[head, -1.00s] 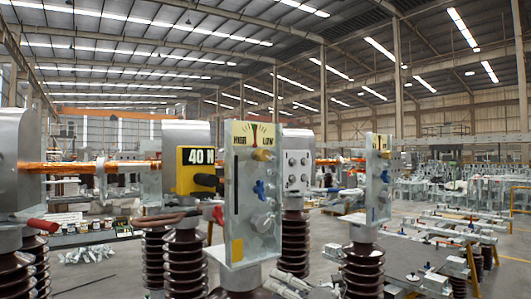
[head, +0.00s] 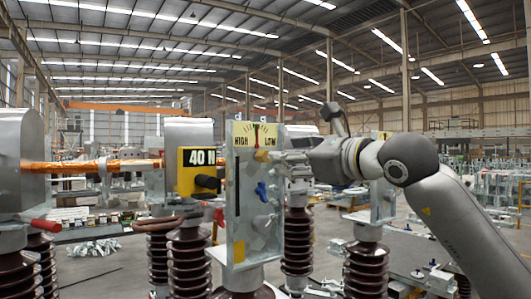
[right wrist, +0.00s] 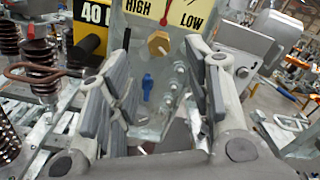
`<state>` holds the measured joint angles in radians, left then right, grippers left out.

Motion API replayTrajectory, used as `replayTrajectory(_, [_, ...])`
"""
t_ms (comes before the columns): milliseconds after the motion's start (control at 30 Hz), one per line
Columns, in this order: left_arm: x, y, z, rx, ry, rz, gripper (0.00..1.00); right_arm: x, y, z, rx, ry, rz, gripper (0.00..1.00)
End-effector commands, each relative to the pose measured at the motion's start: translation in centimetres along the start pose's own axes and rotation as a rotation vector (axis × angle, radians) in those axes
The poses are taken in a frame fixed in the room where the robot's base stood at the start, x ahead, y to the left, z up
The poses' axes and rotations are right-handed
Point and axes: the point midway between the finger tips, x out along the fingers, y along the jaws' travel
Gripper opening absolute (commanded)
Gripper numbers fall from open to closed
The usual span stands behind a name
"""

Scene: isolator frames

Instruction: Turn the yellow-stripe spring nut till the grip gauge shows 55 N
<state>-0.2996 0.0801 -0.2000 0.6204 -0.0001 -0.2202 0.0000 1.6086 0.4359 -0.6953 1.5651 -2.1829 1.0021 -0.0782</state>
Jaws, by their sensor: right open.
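The grip gauge (head: 197,172) is a yellow box with a black display; "40" shows, the unit partly cut by the upright plate (head: 228,215). A HIGH–LOW dial (head: 256,135) tops that plate, its needle near the middle. A brass-yellow hex nut (head: 262,156) sits just below the dial; it also shows in the right wrist view (right wrist: 158,43). I cannot make out a stripe on it. My right gripper (head: 283,157) is at the plate's right side; its fingers (right wrist: 155,95) are open and empty, with the nut ahead between and above them. My left gripper is out of view.
A blue knob (head: 261,191) is on the plate below the nut. A copper-coloured bar (head: 135,166) runs left of the gauge. Brown ribbed insulators (head: 190,262) stand below. A second plate is partly behind my right arm.

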Motion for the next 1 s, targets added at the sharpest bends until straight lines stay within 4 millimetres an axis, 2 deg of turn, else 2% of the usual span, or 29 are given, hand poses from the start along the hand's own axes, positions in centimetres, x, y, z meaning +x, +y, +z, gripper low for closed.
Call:
replayTrajectory(33, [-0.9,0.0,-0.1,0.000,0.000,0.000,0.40,0.8,-0.1,0.4,0.002,0.001,0.004,0.46])
replayTrajectory(300, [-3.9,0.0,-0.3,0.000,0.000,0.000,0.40,5.7,-0.1,0.5,0.005,0.002,0.005,0.46])
replayTrajectory(500, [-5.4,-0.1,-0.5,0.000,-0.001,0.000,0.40,8.2,0.0,0.3,0.004,0.000,0.004,0.46])
replayTrajectory(700, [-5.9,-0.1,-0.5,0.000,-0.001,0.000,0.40,9.3,0.1,0.1,0.003,0.000,0.004,0.46])
replayTrajectory(1000, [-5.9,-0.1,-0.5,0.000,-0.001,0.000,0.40,9.5,0.1,0.0,0.003,-0.001,0.003,0.46])
